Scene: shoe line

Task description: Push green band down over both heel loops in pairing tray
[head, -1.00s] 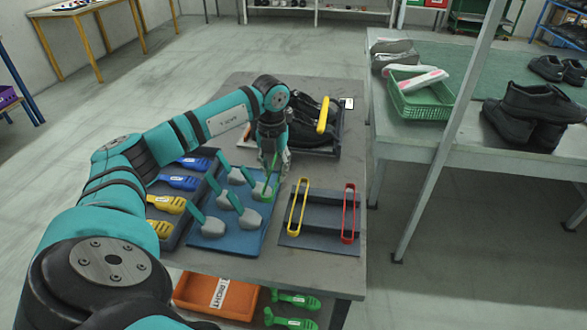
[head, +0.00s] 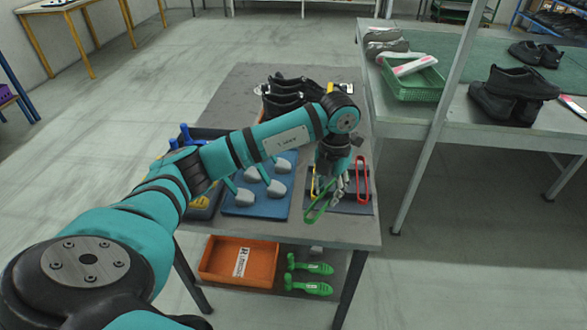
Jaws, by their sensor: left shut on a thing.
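My left gripper (head: 335,190) is shut on a green band (head: 317,212), a long loop that hangs tilted in front of the dark band rack (head: 352,209). A yellow band (head: 313,183), partly hidden by the gripper, and a red band (head: 362,180) stand on that rack. Black shoes (head: 288,92) stand at the far side of the bench, behind my left arm. They appear to be in the pairing tray, which the arm mostly hides. A yellow piece (head: 334,88) shows beside them. The heel loops cannot be made out. My right gripper is not in view.
A blue mat (head: 283,207) with several grey shoe forms lies left of the rack. Below are an orange bin (head: 240,260) and green shoe trees (head: 308,277). At right, a table (head: 470,133) holds a green basket (head: 413,82) and shoes; a post (head: 440,130) stands before it.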

